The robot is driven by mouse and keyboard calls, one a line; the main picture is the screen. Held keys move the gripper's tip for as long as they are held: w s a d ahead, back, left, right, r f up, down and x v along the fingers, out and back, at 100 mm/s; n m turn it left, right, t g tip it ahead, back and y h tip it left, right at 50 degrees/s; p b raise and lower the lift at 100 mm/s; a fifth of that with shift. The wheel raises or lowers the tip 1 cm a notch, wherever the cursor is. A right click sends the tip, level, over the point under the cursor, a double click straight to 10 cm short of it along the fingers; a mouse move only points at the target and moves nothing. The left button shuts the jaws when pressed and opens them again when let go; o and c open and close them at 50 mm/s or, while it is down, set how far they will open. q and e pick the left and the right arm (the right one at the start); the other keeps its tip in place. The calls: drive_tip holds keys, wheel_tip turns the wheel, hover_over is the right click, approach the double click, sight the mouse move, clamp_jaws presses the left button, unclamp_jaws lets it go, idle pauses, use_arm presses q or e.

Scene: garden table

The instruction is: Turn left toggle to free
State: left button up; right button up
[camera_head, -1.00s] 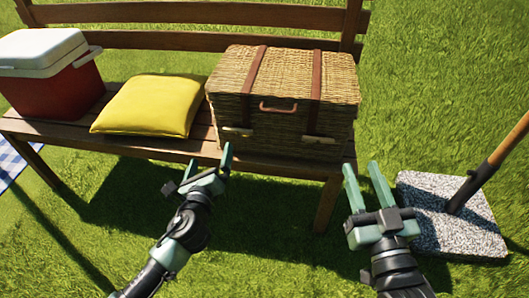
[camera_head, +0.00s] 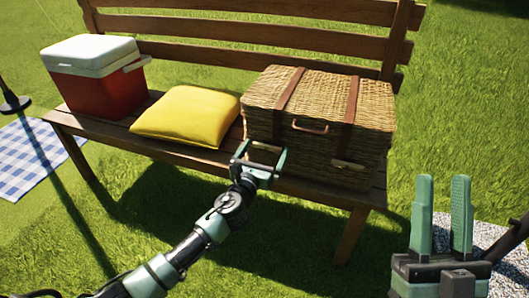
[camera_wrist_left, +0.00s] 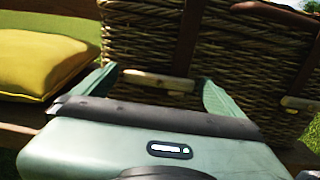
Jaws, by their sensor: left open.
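The wicker basket (camera_head: 375,105) stands on the bench with its lid closed. Its left toggle (camera_head: 265,147) is a pale bar lying roughly level on the front, below the left strap. My left gripper (camera_head: 262,152) is open in front of it, one finger on each side. In the left wrist view the left toggle (camera_wrist_left: 158,81) shows between the spread fingers (camera_wrist_left: 155,88); I cannot tell whether they touch it. The right toggle (camera_head: 347,165) also lies roughly level. My right gripper (camera_head: 441,185) is open and empty, away from the basket at the lower right.
A yellow cushion (camera_head: 188,115) lies left of the basket on the wooden bench (camera_head: 330,196). A red and white cooler (camera_head: 98,88) stands at the bench's left end. A speckled stone base (camera_head: 495,228) is partly hidden behind my right gripper. Open grass lies in front.

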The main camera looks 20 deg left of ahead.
use_arm(q)
drive_tip(key=c, duration=1.2)
